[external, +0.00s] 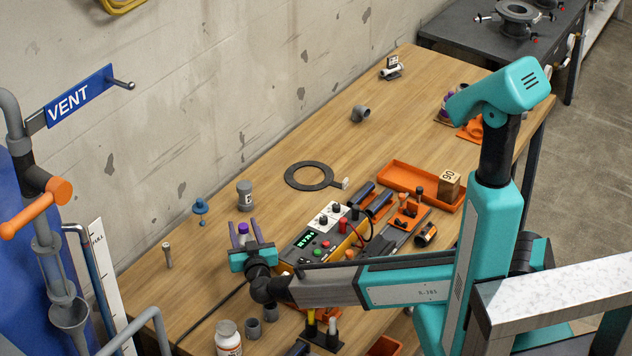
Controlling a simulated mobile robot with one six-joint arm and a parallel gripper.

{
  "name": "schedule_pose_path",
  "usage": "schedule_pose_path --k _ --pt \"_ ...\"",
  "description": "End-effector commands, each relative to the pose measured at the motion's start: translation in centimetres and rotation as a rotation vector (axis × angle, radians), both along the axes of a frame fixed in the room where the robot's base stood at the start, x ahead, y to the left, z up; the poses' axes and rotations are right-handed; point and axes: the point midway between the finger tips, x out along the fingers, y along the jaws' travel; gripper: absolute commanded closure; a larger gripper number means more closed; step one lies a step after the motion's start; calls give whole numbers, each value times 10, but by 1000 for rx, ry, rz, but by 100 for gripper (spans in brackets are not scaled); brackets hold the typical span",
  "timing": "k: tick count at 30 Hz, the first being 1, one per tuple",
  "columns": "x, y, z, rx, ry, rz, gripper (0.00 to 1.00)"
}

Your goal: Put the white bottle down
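My gripper (244,233) is over the left part of the wooden table, its two dark fingers pointing away from the camera and standing apart. A small white bottle with a purple cap (243,229) shows between the fingers. I cannot tell whether they touch it or whether it stands on the table behind them; its lower part is hidden by the gripper's teal body. Another white bottle (228,341), with a white cap and an orange-marked label, stands upright at the near edge of the picture, apart from my gripper.
A grey capped jar (244,196) and a blue fitting (201,206) stand beyond my gripper. A yellow-sided control box (322,232) lies to its right. Grey pipe pieces (254,328) stand near the front bottle.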

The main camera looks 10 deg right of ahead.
Motion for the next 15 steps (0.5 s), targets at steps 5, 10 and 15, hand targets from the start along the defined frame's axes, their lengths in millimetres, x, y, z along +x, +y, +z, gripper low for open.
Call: schedule_pose_path --k 5,10,15 --pt "0 0 2 0 0 0 60" --pt "-8 -1 2 0 0 1 60" --pt "-27 -3 2 0 0 2 60"
